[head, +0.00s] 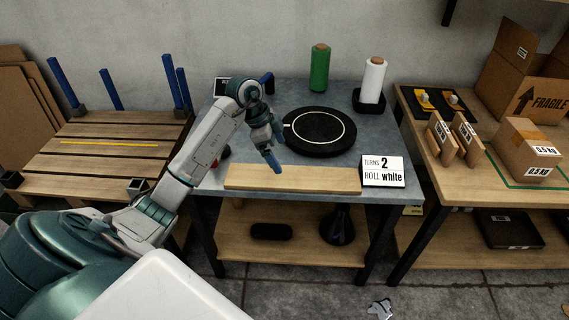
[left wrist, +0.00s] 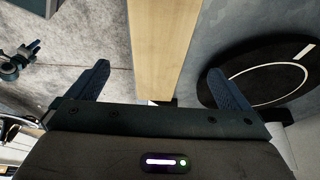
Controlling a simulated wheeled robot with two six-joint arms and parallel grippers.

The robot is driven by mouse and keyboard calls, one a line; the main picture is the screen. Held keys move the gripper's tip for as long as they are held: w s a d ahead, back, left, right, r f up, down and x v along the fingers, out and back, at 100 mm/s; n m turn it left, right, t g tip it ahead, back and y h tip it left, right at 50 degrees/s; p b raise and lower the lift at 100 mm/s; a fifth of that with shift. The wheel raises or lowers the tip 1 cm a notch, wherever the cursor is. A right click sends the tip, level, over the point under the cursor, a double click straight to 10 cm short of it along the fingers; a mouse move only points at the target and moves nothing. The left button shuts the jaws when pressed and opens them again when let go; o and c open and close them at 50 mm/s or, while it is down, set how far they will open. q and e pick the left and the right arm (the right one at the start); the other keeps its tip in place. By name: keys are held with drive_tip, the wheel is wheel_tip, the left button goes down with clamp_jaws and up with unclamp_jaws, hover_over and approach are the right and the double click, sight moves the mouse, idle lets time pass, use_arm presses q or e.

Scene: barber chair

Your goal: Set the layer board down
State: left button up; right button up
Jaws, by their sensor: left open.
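The layer board (head: 292,179), a long pale wooden plank, lies flat along the front edge of the grey table (head: 390,135). In the left wrist view the board (left wrist: 163,50) runs between the two spread fingers, with a gap on each side. My left gripper (head: 272,158) is just above and behind the board in the head view, fingers pointing down. In the left wrist view the left gripper (left wrist: 160,90) is open and not touching the board. My right gripper is not in view.
A black turntable (head: 320,131) with a white ring lies behind the board. A sign (head: 383,171) reading turns 2, roll white stands at its right end. Green (head: 320,68) and white (head: 373,80) rolls stand at the back. A slatted pallet (head: 95,150) is left; boxes (head: 526,150) are right.

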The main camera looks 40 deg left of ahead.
use_arm(q)
drive_tip(key=shift+v, duration=1.45)
